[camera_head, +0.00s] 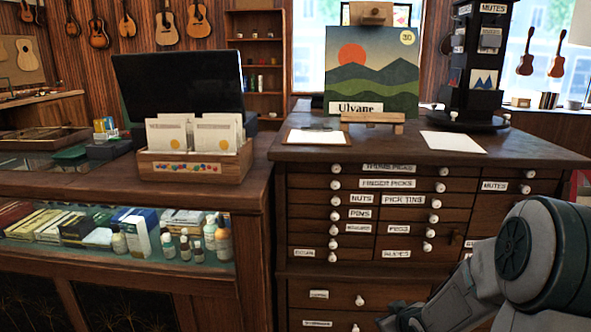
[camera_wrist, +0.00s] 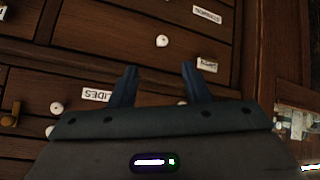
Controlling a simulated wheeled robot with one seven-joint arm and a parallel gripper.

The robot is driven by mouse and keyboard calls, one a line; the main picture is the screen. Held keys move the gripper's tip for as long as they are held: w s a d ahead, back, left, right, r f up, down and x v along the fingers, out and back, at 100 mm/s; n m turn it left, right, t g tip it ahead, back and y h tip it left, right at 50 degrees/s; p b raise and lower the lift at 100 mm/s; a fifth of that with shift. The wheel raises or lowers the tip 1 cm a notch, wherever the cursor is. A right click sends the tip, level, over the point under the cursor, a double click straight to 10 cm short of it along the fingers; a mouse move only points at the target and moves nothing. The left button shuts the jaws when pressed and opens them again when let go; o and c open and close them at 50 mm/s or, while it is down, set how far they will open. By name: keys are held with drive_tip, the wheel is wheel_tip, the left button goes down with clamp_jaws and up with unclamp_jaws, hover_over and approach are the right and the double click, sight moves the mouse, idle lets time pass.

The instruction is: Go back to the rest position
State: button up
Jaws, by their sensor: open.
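My gripper (camera_wrist: 157,82) shows in the wrist view with its two dark fingers spread apart and nothing between them. It faces the wooden drawer cabinet (camera_wrist: 110,35), whose fronts look tilted in that view. A white knob (camera_wrist: 162,41) lies just beyond the fingertips; I cannot tell the exact gap. In the head view my arm (camera_head: 535,260) is at the lower right, in front of the drawer cabinet (camera_head: 330,292). The gripper's fingers cannot be made out clearly there. The drawers I can see look shut; those behind my arm are hidden.
On the cabinet top stand a landscape painting (camera_head: 372,85) on an easel, white papers (camera_head: 453,143) and a dark display rack (camera_head: 480,60). At left is a glass-front counter (camera_head: 250,190) with a wooden card box (camera_head: 195,165) and a dark monitor (camera_head: 178,82).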

drive_tip(key=s+a+r+m+g+h+p, duration=0.15)
drive_tip(key=s+r+p, duration=0.35)
drive_tip(key=r, duration=0.5)
drive_tip(key=s+a+r+m+g+h+p, duration=0.15)
drive_tip(key=s+r+p, duration=0.35)
drive_tip(key=r, duration=0.5)
drive_tip(key=s+a+r+m+g+y+p, duration=0.1)
drive_tip(key=s+a+r+p, duration=0.1)
drive_tip(key=s+r+p, duration=0.2)
drive_tip(key=s+a+r+g+y+p, duration=0.1)
drive_tip(key=s+a+r+g+p, duration=0.1)
drive_tip(key=s+r, duration=0.7)
drive_tip(key=shift+a+r+m+g+p, duration=0.2)
drive_tip(key=shift+a+m+g+p, duration=0.15)
drive_tip(key=shift+a+p, duration=0.65)
drive_tip(key=shift+d, duration=0.15)
